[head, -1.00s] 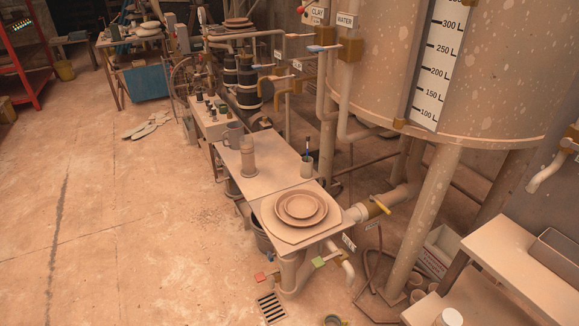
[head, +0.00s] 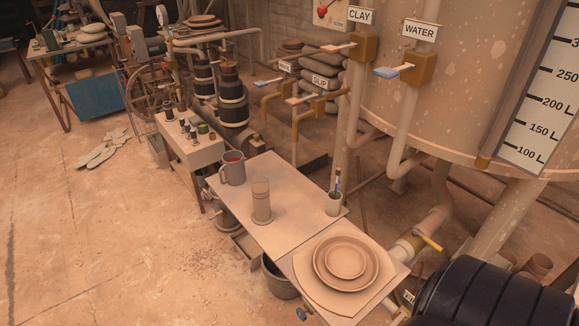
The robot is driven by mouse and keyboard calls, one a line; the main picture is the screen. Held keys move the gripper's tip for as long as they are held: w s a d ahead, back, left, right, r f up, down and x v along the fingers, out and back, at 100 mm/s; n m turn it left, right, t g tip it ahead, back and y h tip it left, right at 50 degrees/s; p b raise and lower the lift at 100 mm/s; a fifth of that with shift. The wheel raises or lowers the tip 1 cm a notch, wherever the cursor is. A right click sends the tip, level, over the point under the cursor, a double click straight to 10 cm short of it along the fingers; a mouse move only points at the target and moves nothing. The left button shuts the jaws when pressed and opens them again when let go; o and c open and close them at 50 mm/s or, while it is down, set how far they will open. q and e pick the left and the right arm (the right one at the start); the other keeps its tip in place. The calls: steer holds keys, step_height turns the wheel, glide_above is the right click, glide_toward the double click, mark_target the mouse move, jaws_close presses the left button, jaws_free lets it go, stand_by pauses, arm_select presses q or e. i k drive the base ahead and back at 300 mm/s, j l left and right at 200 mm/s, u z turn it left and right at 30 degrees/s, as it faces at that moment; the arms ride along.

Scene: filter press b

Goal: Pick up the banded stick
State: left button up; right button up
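A thin upright stick (head: 337,180) with a dark blue part and a lighter part stands in a small beige cup (head: 333,204) in the head view. The cup is at the right edge of the bench top (head: 290,216); the stick's lower end is hidden inside it. The stick is too small for me to make out its bands clearly. Neither of my grippers is in view. A dark ribbed part that looks like my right arm fills the bottom right corner.
A grey mug (head: 232,168) and a beige cylinder (head: 262,202) stand on the bench, left of the cup. Stacked plates (head: 345,262) lie at its near end. Pipes with a yellow-handled valve (head: 428,241) and the big tank (head: 470,90) stand to the right.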

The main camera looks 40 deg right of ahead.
mark_target(338, 172)
steer(key=i+z, duration=0.2)
steer(key=i, duration=0.25)
steer(key=i+j+z, duration=0.25)
steer(key=i, duration=0.2)
steer(key=i+j+z, duration=0.2)
steer(key=i, duration=0.25)
